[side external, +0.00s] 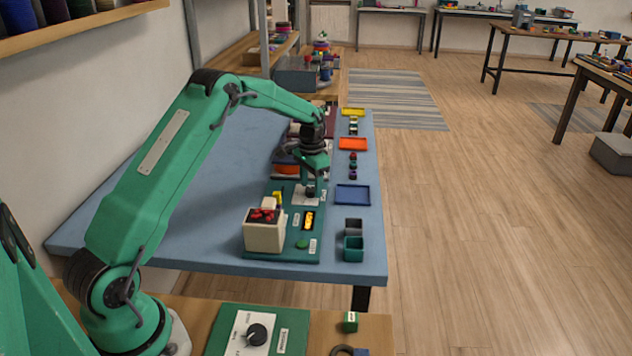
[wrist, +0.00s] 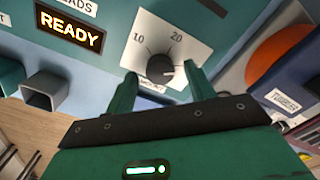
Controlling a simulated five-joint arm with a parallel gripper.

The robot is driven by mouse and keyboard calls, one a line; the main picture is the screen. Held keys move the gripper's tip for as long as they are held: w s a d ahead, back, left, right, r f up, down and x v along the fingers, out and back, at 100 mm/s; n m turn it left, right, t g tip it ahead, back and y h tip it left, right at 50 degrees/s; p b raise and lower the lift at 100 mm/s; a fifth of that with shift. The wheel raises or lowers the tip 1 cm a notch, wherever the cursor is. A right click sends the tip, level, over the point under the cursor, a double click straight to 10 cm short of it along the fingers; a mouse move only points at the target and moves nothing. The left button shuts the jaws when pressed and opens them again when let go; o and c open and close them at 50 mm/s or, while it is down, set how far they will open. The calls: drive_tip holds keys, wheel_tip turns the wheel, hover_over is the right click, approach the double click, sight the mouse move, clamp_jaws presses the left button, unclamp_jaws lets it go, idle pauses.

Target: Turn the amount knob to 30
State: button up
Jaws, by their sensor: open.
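The amount knob (wrist: 161,67) is a round dark knob on a white dial plate (wrist: 150,29) marked 10 and 20. A label below it is partly covered by my gripper. A small light pointer on the knob seems to face right, toward my right finger; the mark there is hidden. My gripper (wrist: 160,72) is open, with one green finger on each side of the knob. I cannot tell whether either finger touches it. In the side external view my gripper (side external: 312,178) points down over the dial plate (side external: 301,197), mostly hiding the knob.
A lit READY display (wrist: 68,31) is on the same panel. A cream box with red pieces (side external: 264,230) stands beside my gripper. A blue tray (side external: 353,195) and open bins (side external: 353,248) lie to the right. Another dial (side external: 256,333) is in the foreground.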

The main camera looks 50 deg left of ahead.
drive_tip(key=shift+r, duration=3.7)
drive_tip(key=shift+r, duration=0.1)
wheel_tip(320, 180, up, 6)
hover_over(311, 188)
drive_tip(key=shift+d+r, duration=0.1)
drive_tip(key=shift+r, duration=0.3)
